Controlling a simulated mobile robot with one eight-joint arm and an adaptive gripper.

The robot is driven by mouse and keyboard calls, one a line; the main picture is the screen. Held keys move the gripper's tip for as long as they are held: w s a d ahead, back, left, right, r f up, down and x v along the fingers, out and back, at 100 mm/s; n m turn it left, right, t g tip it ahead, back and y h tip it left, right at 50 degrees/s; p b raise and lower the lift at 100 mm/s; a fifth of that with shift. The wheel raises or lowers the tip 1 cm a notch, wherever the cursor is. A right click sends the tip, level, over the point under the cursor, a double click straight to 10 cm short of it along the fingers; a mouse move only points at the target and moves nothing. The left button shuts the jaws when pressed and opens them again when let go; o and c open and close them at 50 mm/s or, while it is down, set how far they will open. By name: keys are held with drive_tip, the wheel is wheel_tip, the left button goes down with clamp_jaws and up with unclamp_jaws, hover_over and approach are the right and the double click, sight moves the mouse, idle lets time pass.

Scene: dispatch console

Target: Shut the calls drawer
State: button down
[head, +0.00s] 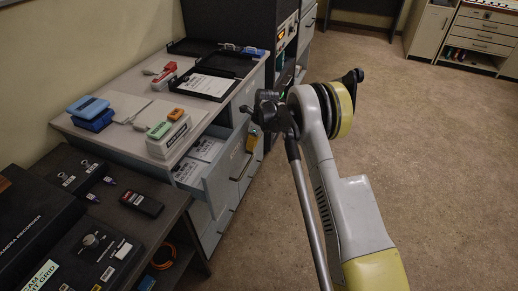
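A grey drawer (233,160) stands pulled out from the white desk unit, with printed white sheets (204,149) lying inside it. I cannot read a label on its front, so I cannot confirm that it is the calls drawer. My gripper (256,112) is dark and sits above and to the right of the open drawer, near its front edge. The angle does not show whether it touches the drawer. Its fingers are small and dark, and their opening cannot be made out. A small yellow piece (253,137) shows just below it.
The desk top (120,104) carries a blue device (90,111), a green-topped device (168,133) and a black tray (208,84) with paper. A dark console (120,225) stands at front left. A black rack (240,25) stands behind. The carpet at right is clear.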

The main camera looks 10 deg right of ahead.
drive_tip(key=shift+w+a, duration=0.45)
drive_tip(key=shift+a, duration=0.15)
drive_tip(key=shift+w+a, duration=0.4)
drive_tip(key=shift+a, duration=0.2)
